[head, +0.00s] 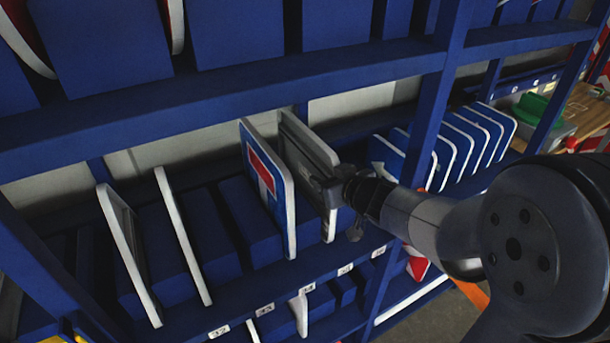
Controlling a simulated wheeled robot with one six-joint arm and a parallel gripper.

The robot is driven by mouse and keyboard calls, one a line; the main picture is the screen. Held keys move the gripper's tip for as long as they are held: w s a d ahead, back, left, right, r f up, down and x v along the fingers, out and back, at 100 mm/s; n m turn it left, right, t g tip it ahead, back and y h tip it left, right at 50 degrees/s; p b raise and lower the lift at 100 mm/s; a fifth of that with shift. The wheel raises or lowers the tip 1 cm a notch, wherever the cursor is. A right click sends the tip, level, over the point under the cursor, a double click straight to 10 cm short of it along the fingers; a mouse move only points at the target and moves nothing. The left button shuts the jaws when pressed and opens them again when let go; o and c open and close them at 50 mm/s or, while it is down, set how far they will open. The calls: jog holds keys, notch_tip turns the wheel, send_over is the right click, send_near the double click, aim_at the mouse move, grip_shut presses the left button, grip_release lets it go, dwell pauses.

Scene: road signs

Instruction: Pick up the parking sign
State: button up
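No letter P shows on any sign, so I cannot tell for certain which is the parking sign. A square sign (310,160) with a white rim stands upright in the rack, its dark grey side showing. My gripper (336,190) is at the front edge of this sign, reaching in from the right. One finger seems to overlap the edge. Whether the fingers are closed on it is too small and dark to tell. Directly left stands a blue dead-end sign (264,180) with a red bar.
A blue shelf rack (230,98) surrounds the signs, with dividers and numbered labels (265,309) along its front edge. Two white-edged signs (180,235) stand further left. Several blue signs (470,145) stand right, beyond an upright post (432,110). The upper shelf holds more signs.

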grip_shut()
dwell(1.2)
